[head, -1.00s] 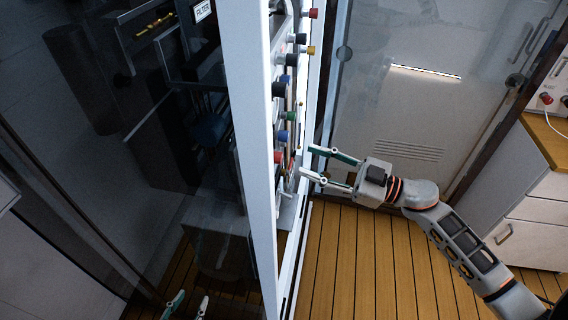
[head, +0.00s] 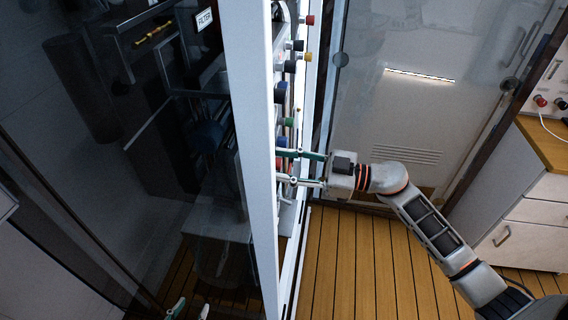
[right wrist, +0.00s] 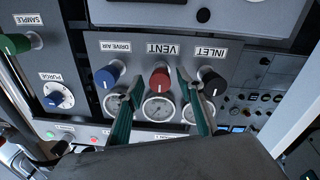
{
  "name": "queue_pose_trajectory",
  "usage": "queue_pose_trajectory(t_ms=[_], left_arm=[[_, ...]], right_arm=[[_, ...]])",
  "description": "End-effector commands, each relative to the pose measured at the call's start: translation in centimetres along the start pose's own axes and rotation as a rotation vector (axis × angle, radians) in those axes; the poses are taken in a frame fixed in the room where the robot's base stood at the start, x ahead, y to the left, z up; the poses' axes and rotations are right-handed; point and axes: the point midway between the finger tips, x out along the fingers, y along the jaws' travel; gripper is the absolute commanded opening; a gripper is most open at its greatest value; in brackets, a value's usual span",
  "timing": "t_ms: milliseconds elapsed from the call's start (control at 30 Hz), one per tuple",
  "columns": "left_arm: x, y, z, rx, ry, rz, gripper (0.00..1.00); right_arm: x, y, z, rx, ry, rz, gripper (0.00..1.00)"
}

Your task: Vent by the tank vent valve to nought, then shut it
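In the right wrist view, where the lettering is upside down, the red knob (right wrist: 160,78) sits by the VENT label. My right gripper (right wrist: 158,74) has its two green fingers on either side of this knob, with small gaps between fingers and knob. It is open. In the head view my right gripper (head: 300,168) reaches the panel from the right, its tips partly hidden by the panel edge. A round gauge (right wrist: 158,108) shows between the fingers; its reading is too small to tell. My left gripper (head: 188,309) shows only two separated green fingertips at the bottom left.
A blue DRIVE AIR knob (right wrist: 107,76) and a black INLET knob (right wrist: 212,82) flank the VENT knob closely. A blue PURGE knob (right wrist: 54,98) and a green SAMPLE knob (right wrist: 14,43) are farther left. Wooden floor (head: 350,260) is clear right of the panel.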

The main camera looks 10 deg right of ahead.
Motion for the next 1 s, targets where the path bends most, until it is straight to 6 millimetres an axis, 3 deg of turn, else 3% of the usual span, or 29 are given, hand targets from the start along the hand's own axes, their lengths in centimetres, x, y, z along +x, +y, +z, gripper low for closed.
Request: queue_pose_trajectory(t_ms=[167, 300, 667, 1000], left_arm=[[0.0, 0.0, 0.1, 0.001, -0.002, 0.000, 0.38], [0.0, -0.1, 0.1, 0.001, -0.002, -0.001, 0.38], [-0.1, -0.2, -0.3, 0.001, 0.002, -0.002, 0.38], [-0.6, -0.3, -1.3, 0.002, 0.009, -0.003, 0.38]], right_arm=[[0.0, 0.0, 0.0, 0.000, 0.000, 0.000, 0.35], [0.0, 0.0, 0.0, 0.000, 0.000, 0.000, 0.00], [0.0, 0.0, 0.0, -0.029, 0.000, 0.000, 0.00], [-0.1, 0.0, 0.1, -0.234, 0.008, 0.002, 0.00]])
